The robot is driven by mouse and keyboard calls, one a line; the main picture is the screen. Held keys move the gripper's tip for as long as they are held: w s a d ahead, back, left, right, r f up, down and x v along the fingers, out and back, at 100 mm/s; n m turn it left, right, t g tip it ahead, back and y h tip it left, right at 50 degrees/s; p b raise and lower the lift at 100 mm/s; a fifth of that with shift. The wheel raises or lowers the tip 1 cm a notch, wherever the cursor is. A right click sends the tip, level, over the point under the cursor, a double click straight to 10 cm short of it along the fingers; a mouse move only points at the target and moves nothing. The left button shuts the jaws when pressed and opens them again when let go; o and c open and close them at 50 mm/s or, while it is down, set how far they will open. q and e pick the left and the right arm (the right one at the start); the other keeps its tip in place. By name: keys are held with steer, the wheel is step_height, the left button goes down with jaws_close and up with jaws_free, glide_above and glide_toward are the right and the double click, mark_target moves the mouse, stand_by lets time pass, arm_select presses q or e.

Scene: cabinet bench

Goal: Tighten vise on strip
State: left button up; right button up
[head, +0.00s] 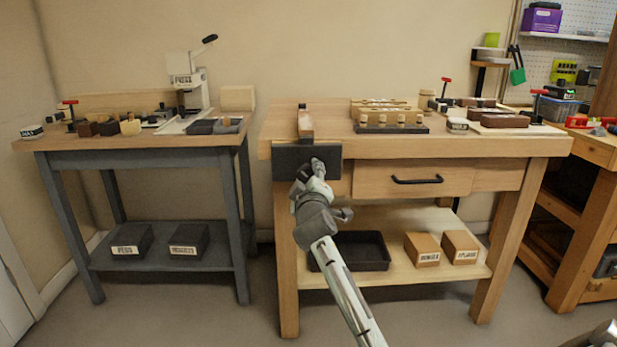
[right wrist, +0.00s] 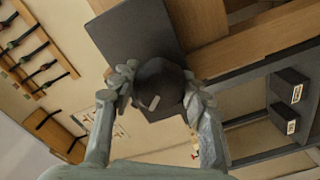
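The vise's dark front jaw (head: 291,160) is on the left front edge of the wooden bench; it also shows as a dark plate in the right wrist view (right wrist: 133,38). A narrow wooden strip (head: 305,124) with a dark far end shows just above the jaw; whether the jaw touches it cannot be told. My right gripper (head: 316,172) is in front of the jaw. In the right wrist view its fingers lie on both sides of a dark round vise knob (right wrist: 158,82) and appear closed against it.
The bench (head: 340,147) has a drawer (head: 417,180) right of the vise and a dark tray (head: 365,252) on its lower shelf. A block rack (head: 390,128) stands on top. A grey table (head: 150,140) stands left, with floor between.

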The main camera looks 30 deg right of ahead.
steer(key=o, duration=0.5)
steer(key=shift+s+a+f, duration=0.1)
steer(key=shift+a+f, duration=0.1)
steer(key=shift+r, duration=0.1)
steer(key=shift+d, duration=0.1)
steer(key=v, duration=1.2)
